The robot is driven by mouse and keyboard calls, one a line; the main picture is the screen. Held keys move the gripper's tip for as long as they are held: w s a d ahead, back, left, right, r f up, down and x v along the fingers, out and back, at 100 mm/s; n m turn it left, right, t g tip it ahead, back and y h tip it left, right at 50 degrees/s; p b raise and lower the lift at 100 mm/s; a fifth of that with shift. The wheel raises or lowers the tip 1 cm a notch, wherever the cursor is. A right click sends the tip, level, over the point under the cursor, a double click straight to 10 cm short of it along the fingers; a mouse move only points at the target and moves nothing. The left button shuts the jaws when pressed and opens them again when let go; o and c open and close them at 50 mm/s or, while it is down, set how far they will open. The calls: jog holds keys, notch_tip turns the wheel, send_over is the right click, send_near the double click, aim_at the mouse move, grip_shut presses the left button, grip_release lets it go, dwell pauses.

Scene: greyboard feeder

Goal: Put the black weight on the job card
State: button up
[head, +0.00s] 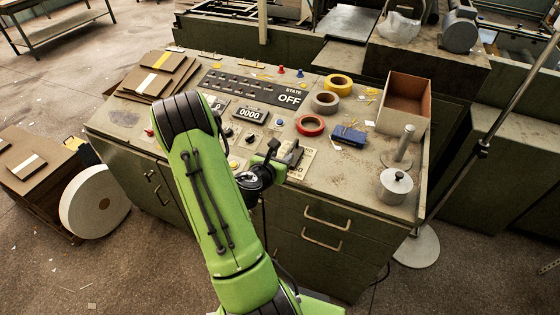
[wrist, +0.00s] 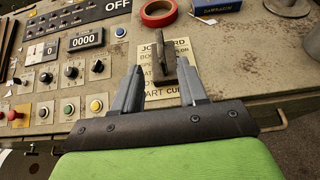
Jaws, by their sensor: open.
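The job card (head: 304,166) is a cream printed sheet lying flat on the console top; it also shows in the wrist view (wrist: 149,50). The black weight (wrist: 168,52) is a dark block with an upright part, and it appears to stand on the card. In the head view the weight (head: 293,153) is a small dark shape over the card. My gripper (wrist: 158,72) is open, its two fingers on either side of the weight, the right one closer. I cannot tell whether that finger touches it. In the head view my gripper (head: 275,165) is partly hidden by its own wrist.
A red tape roll (head: 310,125), a blue box (head: 348,135), a spindle (head: 404,145) and a grey metal cylinder (head: 396,182) stand nearby. A cardboard bin (head: 405,100) is at the back right. Knobs, buttons and a counter (head: 250,114) lie left of the card.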

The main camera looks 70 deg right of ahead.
jog(key=w+a+r+m+t+y, duration=0.2)
jog(key=w+a+r+m, duration=0.25)
jog(key=a, duration=0.35)
jog(key=w+a+r+m+t+y, duration=0.1)
jog(key=w+a+r+m+y, duration=0.2)
jog(key=a+m, duration=0.35)
jog(key=w+a+r+m+t+y, duration=0.25)
jog(key=w+a+m, duration=0.2)
jog(key=a, duration=0.35)
jog(key=s+a+r+y, duration=0.3)
jog(key=a, duration=0.6)
jog(key=s+a+r+m+t+y, duration=0.1)
jog(key=s+a+r+y, duration=0.2)
jog(key=a, duration=0.7)
jog(key=shift+s+a+r, duration=0.2)
jog(key=shift+s, duration=0.2)
jog(key=shift+m, duration=0.25)
